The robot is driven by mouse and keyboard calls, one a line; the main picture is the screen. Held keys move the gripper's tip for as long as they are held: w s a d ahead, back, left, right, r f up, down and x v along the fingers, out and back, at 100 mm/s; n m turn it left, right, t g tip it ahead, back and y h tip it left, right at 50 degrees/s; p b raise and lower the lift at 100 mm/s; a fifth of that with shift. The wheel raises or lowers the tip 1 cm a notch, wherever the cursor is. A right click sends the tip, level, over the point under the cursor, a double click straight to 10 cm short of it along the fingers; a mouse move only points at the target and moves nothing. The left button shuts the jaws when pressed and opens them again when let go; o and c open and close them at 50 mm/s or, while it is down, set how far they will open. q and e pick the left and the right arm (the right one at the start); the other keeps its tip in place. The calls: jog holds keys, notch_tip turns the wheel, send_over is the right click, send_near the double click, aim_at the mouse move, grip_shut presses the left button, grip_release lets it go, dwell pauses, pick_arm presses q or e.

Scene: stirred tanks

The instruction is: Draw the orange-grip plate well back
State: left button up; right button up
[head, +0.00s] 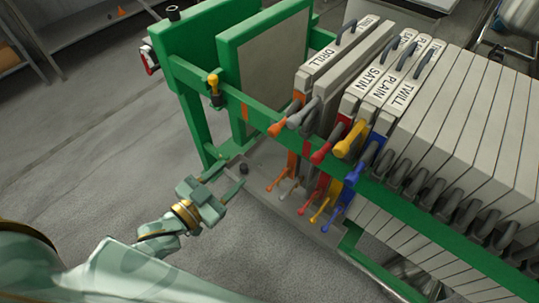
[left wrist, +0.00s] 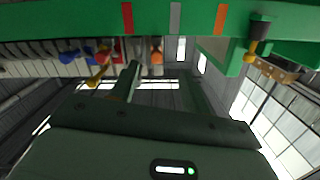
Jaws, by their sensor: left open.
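The orange-grip plate, lettered DRILL (head: 322,72), stands upright in the rack in the head view, at the left end of the plates. Its orange grip (head: 279,129) sticks out over the green side rail; an orange grip also shows in the left wrist view (left wrist: 156,57). My left gripper (head: 224,184) is open and empty, low and left of the grip, outside the rail and apart from it. In the left wrist view its fingers point up under the rail. My right gripper is not in view.
A green end plate with a grey face (head: 268,75) stands left of the DRILL plate, with a gap between. Grey, red (head: 325,145), yellow (head: 352,140) and blue grips sit close to the right. A yellow knob (head: 213,84) stands on the green rail (head: 245,108).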

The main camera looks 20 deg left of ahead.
aim_at(270, 135)
pick_arm(q)
jog(key=shift+t+h, duration=0.3)
jog(key=shift+t, duration=0.1)
jog(key=b+x, duration=0.1)
jog(key=x, duration=0.4)
jog(key=r+b+x, duration=0.1)
jog(key=x, duration=0.4)
jog(key=r+x, duration=0.1)
jog(key=x, duration=0.5)
jog(key=shift+s+d+b, duration=0.1)
jog(key=shift+d+b, duration=0.1)
jog(key=shift+b, duration=0.2)
jog(key=shift+w+d, duration=0.15)
jog(key=shift+w, duration=0.2)
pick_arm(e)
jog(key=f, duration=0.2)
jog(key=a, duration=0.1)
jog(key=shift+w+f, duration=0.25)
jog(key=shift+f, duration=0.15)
pick_arm(q)
grip_shut()
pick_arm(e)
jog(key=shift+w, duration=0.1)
